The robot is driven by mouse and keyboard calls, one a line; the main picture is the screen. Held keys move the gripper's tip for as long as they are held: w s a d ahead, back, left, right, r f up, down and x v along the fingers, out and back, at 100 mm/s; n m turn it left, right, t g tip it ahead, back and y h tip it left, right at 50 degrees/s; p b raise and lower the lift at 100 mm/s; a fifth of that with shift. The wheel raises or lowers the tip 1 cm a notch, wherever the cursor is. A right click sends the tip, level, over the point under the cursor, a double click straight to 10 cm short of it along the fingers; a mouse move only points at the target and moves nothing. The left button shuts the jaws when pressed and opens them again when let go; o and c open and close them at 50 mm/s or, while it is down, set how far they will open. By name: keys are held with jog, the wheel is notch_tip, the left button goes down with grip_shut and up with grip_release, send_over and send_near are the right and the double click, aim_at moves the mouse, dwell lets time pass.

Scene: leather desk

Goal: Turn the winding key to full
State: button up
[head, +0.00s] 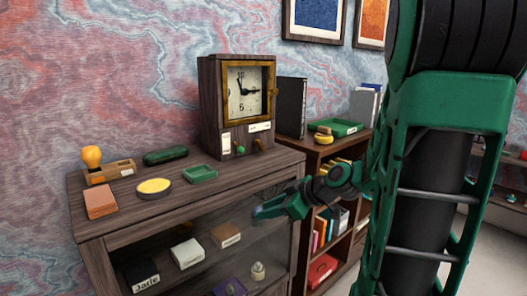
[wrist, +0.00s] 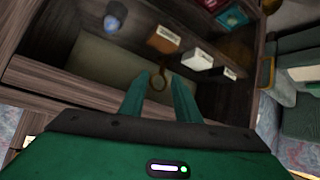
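The clock (head: 209,105) stands upright on the cabinet top, with a brass-framed dial (head: 245,92). Below the dial are a green knob (head: 240,150), a small brown-orange knob-like part (head: 260,145) and white labels too small to read. I cannot tell for sure which part is the winding key. My gripper (head: 262,212) is open and empty, below and in front of the clock, by the cabinet's front.
The cabinet top (head: 135,220) holds a stamp (head: 92,158), a yellow round tin (head: 154,186), a green tray (head: 200,173) and an orange block (head: 100,202). Boxes stand inside the cabinet below. A bookshelf (head: 325,150) with a green tray and binders is to the right.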

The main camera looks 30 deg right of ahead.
aim_at(263, 147)
jog(key=w+d+r+t, duration=0.1)
jog(key=d+r+t, duration=0.1)
jog(key=w+d+r+t, duration=0.1)
jog(key=d+r+t, duration=0.1)
jog(key=r, duration=0.1)
jog(key=w+d+r+n+t, duration=0.1)
jog(key=d+r, duration=0.1)
jog(key=r, duration=0.1)
jog(key=shift+w+d+r+t, duration=0.1)
jog(key=shift+w+r+t, duration=0.05)
jog(key=shift+w+t, duration=0.2)
jog(key=shift+d+r+t+h, duration=0.35)
jog(key=shift+d+r+h, duration=0.05)
jog(key=shift+d+r, duration=0.2)
jog(key=shift+t+h, duration=0.6)
jog(key=shift+t, duration=0.2)
jog(key=w, duration=0.4)
jog(key=w+d+r, duration=0.1)
jog(key=w, duration=0.3)
jog(key=w+r, duration=0.1)
jog(key=w, duration=0.4)
jog(key=shift+d+r, duration=0.25)
jog(key=shift+d, duration=0.1)
jog(key=shift+s, duration=0.1)
grip_shut()
